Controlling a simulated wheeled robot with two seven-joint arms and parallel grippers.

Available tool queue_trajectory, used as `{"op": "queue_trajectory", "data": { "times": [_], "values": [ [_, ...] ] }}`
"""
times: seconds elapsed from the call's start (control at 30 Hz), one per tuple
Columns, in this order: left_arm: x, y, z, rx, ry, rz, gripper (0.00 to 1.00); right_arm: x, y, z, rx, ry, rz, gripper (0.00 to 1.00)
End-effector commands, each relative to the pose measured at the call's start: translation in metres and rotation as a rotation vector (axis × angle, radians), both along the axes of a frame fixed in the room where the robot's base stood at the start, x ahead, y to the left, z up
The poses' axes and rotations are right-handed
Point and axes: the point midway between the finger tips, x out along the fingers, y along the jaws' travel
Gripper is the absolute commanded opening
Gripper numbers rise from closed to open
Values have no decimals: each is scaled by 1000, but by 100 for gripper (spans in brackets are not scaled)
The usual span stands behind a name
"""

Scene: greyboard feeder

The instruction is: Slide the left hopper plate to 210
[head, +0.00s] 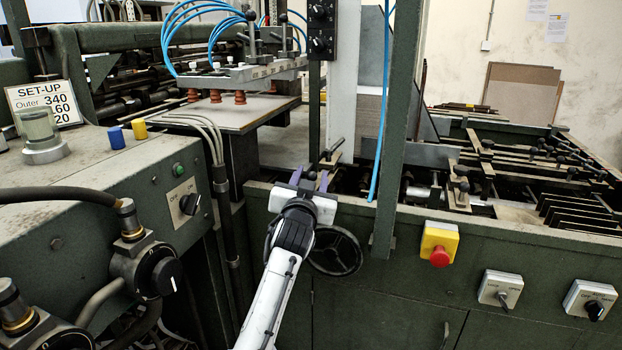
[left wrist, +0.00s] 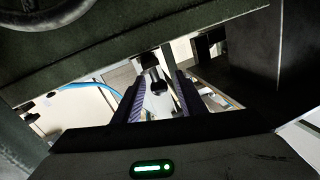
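My left gripper (head: 310,178) reaches over the front edge of the green machine frame, pointing into the hopper. Its two purple fingers stand apart. A small black clamp handle (head: 333,148) on a pale bar shows just beyond the fingertips. In the left wrist view, the open fingers (left wrist: 160,95) stand either side of a pale metal part with a dark knob (left wrist: 155,82); I see no clear grip on it. I cannot tell the left hopper plate apart with certainty, nor read a scale. My right gripper is not in view.
A handwheel (head: 335,252) is below my gripper on the green front panel. A green post (head: 397,130) and a blue hose (head: 380,120) stand to its right. A yellow box with a red button (head: 439,245) is further right. A set-up sign (head: 45,101) is partly covered at left.

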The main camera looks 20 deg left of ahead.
Motion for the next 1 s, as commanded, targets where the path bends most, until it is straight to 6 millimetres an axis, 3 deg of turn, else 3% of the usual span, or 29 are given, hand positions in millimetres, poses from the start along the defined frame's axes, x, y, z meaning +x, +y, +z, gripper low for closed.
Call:
{"op": "queue_trajectory", "data": {
  "times": [0.27, 0.7, 1.0],
  "values": [
    [-18, -5, -1, -1, -1, -1, 38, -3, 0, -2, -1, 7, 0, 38],
    [-88, -24, -1, -1, 1, 0, 38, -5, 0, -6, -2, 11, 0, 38],
    [-100, -27, 0, 0, 0, 0, 38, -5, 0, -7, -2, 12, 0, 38]
  ]
}}
